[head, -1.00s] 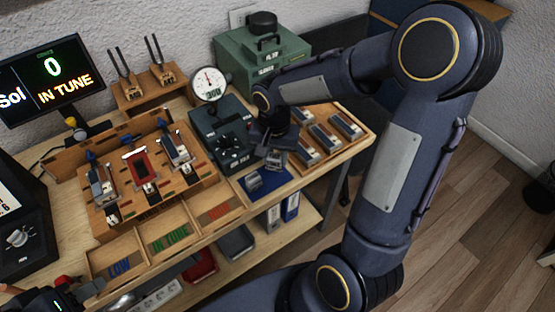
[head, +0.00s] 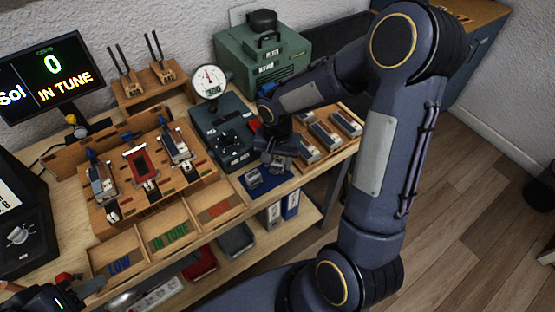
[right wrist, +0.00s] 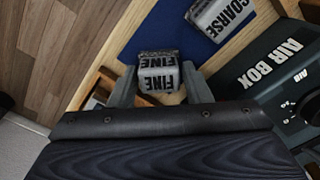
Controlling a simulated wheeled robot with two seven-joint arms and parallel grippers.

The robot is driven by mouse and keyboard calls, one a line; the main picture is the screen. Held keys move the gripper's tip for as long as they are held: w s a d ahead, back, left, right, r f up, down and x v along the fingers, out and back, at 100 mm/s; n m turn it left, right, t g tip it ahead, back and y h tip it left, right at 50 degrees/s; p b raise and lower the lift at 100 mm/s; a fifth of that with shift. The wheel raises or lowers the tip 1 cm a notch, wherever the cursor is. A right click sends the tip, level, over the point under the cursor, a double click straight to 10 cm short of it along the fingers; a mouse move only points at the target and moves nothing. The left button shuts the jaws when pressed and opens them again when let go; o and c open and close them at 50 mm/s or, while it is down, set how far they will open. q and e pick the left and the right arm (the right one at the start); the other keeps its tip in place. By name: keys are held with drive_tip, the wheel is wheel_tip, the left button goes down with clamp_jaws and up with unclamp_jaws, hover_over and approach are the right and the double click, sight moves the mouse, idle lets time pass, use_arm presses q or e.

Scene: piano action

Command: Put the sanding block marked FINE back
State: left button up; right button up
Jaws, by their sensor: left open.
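The sanding block marked FINE (right wrist: 158,78) is grey with black lettering and sits between the two fingers of my right gripper (right wrist: 160,88). The fingers appear to press on both its sides. In the head view my right gripper (head: 276,152) is low over the bench's right part, just behind the blue mat (head: 272,184); the block there is small and partly hidden. The block marked COARSE (right wrist: 220,16) lies on the mat, which has bare blue room beside it. My left gripper (head: 62,300) is open at the bottom left corner, partly out of frame.
The AIR BOX (right wrist: 285,72) stands close beside the mat, with a round gauge (head: 209,82) behind it. A wooden tray with several blocks (head: 345,124) is right of my right gripper. The piano action model (head: 145,178) and sorting bins (head: 168,232) are to the left.

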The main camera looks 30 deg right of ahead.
sight(278, 160)
drive_tip(key=shift+o, duration=1)
drive_tip(key=shift+w+r, duration=0.1)
drive_tip(key=shift+r, duration=0.5)
wheel_tip(278, 160, up, 11)
drive_tip(key=s+a+r+n+t+y, duration=0.2)
drive_tip(key=s+n, duration=0.1)
drive_tip(key=s, duration=0.5)
drive_tip(key=s+a+r+n+t+y, duration=0.1)
drive_tip(key=s+a+r+n+t, duration=0.1)
drive_tip(key=s, duration=0.7)
drive_tip(key=shift+s+a+n+t+y, duration=0.2)
drive_tip(key=shift+n+t+y, duration=0.2)
drive_tip(key=shift+n+t, duration=0.4)
drive_tip(key=shift+r, duration=0.1)
